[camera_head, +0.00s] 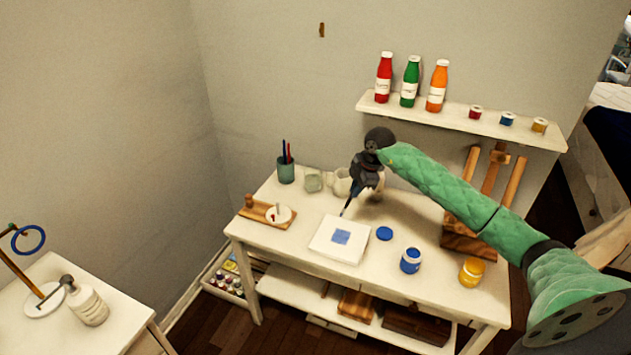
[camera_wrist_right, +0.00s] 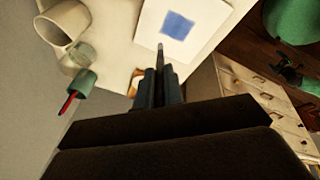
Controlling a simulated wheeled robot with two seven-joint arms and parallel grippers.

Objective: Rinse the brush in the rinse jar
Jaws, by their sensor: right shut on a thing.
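My right gripper (camera_head: 356,190) is shut on a thin dark brush (camera_head: 345,210) above the desk, with the brush tip pointing down near the back right edge of the white canvas. In the right wrist view the brush (camera_wrist_right: 160,52) sticks out between the closed fingers toward the canvas. A small pale see-through jar (camera_head: 313,183), which looks like the rinse jar, stands left of the gripper; it also shows in the right wrist view (camera_wrist_right: 84,56). The brush is outside it. My left gripper is not in view.
A white mug (camera_head: 341,182) stands beside the jar, partly behind the gripper. A green cup (camera_head: 286,171) holds brushes. The canvas (camera_head: 326,248) bears a blue square. A blue lid (camera_head: 384,233), blue paint jar (camera_head: 410,262) and yellow jar (camera_head: 472,272) stand to the right.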

